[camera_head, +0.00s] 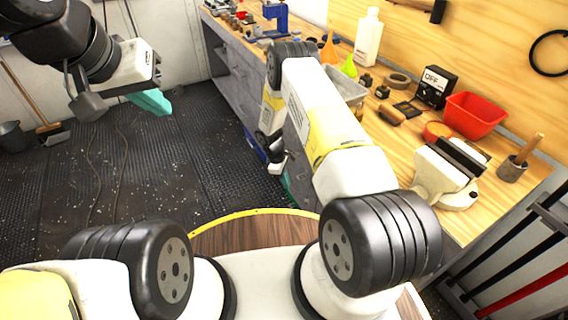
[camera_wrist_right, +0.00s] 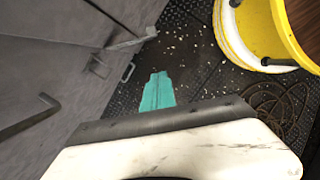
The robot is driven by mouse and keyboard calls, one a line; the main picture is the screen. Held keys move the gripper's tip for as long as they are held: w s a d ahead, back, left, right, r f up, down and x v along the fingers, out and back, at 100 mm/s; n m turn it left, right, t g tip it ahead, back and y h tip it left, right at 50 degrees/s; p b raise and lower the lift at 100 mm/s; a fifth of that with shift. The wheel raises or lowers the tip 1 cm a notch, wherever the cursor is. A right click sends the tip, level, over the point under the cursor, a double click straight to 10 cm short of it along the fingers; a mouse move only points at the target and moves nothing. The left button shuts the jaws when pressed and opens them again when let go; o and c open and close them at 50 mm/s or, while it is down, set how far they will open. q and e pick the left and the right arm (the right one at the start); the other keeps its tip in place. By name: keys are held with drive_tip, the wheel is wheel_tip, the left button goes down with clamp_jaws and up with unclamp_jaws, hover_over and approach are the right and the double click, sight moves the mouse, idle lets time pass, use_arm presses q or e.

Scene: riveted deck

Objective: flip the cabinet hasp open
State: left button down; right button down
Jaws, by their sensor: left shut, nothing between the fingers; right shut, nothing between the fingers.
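The grey cabinet (camera_head: 228,85) forms the front of the workbench; its face fills the left of the right wrist view (camera_wrist_right: 60,50). A grey metal strap (camera_wrist_right: 130,42), apparently the hasp, stands out from that face, with a small bracket (camera_wrist_right: 98,67) beside it. I cannot tell how far it is turned. My right gripper (camera_wrist_right: 158,90), with teal fingers, is shut and empty, apart from the strap in the picture. In the head view it is mostly hidden behind my right arm. My left gripper (camera_head: 152,101) is shut and empty, above the floor and away from the cabinet.
A bar handle (camera_wrist_right: 30,117) sticks out from the cabinet face. The bench top (camera_head: 400,130) holds a vise (camera_head: 445,175), a red bin (camera_head: 473,114) and a white bottle (camera_head: 368,38). A broom (camera_head: 30,100) and bucket (camera_head: 12,137) stand far left. The dark floor (camera_head: 130,185) is mostly clear.

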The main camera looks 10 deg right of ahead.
sight(307, 201)
drive_tip(key=s+d+f, duration=0.2)
drive_tip(key=d+f, duration=0.3)
drive_tip(key=f, duration=0.3)
drive_tip(key=shift+s+d, duration=0.25)
drive_tip(key=shift+s, duration=0.05)
drive_tip(key=shift+s+d+n+t, duration=0.2)
drive_tip(key=shift+s+d+n, duration=0.2)
drive_tip(key=shift+d+n, duration=0.4)
drive_tip(key=shift+s+d+n+t, duration=0.2)
drive_tip(key=shift+s+d+n, duration=0.25)
drive_tip(key=shift+n, duration=0.45)
drive_tip(key=shift+w+d, duration=0.1)
drive_tip(key=shift+d, duration=0.05)
